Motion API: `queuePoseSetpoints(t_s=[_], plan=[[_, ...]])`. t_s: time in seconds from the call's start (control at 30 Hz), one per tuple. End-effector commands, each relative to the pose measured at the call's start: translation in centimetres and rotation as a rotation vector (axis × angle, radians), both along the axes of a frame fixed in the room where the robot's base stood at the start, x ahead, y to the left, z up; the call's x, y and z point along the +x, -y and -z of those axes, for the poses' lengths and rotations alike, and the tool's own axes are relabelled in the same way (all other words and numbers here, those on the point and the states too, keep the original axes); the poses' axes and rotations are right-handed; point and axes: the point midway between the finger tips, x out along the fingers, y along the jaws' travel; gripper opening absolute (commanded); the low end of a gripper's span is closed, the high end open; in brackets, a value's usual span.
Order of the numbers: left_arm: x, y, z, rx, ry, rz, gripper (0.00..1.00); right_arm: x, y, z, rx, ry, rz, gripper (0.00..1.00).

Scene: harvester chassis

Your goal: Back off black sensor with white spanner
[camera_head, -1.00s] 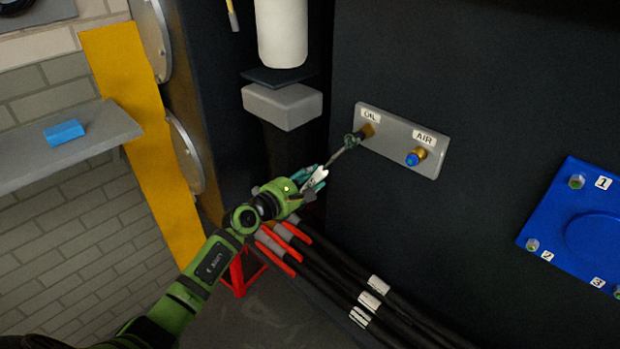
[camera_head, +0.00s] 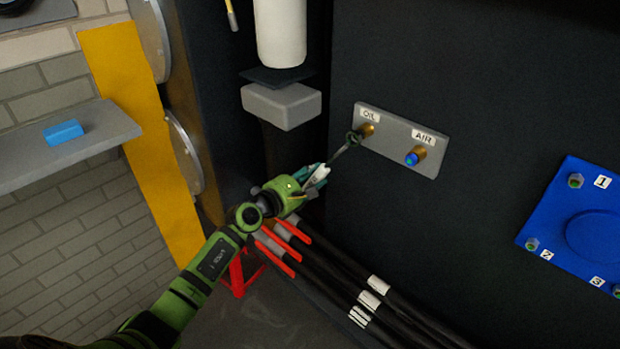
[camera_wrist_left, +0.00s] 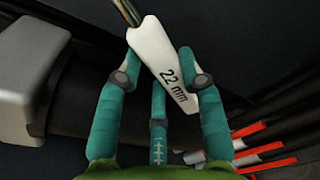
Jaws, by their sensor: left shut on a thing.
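The white spanner (camera_head: 319,176) has a white handle marked 22 mm, which shows in the left wrist view (camera_wrist_left: 168,62), and a dark shaft ending in a ring. My left gripper (camera_head: 313,180) is shut on its handle; the teal fingers also show in the left wrist view (camera_wrist_left: 158,88). The ring end is at the outer end of the brass OIL fitting (camera_head: 367,129). I cannot tell whether it sits around the black sensor or just in front, as the sensor is hidden or too small to make out. My right gripper is not in view.
The grey plate (camera_head: 397,147) also carries a brass AIR fitting with a blue end (camera_head: 413,158). A grey block (camera_head: 283,106) is up and left of the spanner. Red-ended black hoses (camera_head: 330,285) run below. A blue panel (camera_head: 575,220) is at right.

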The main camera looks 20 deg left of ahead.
Motion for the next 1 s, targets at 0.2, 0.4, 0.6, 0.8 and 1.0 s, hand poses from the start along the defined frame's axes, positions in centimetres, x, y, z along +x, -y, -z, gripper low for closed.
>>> queuePoseSetpoints(t_s=[0.2, 0.4, 0.6, 0.8, 1.0], plan=[[0.7, 0.2, -0.2, -0.001, 0.005, -0.001, 0.0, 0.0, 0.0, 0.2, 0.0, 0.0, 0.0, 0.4], [1.2, 0.4, -0.3, -0.001, 0.006, -0.001, 0.0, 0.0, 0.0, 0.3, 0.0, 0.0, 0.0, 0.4], [1.2, 0.4, -0.3, 0.0, 0.004, -0.001, 0.0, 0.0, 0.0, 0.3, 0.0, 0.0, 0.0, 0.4], [1.2, 0.5, -0.2, -0.009, 0.001, -0.001, 0.0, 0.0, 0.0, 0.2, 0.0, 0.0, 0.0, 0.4], [0.8, 1.5, 0.2, -0.075, -0.025, 0.001, 0.0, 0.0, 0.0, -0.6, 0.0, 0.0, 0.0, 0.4]])
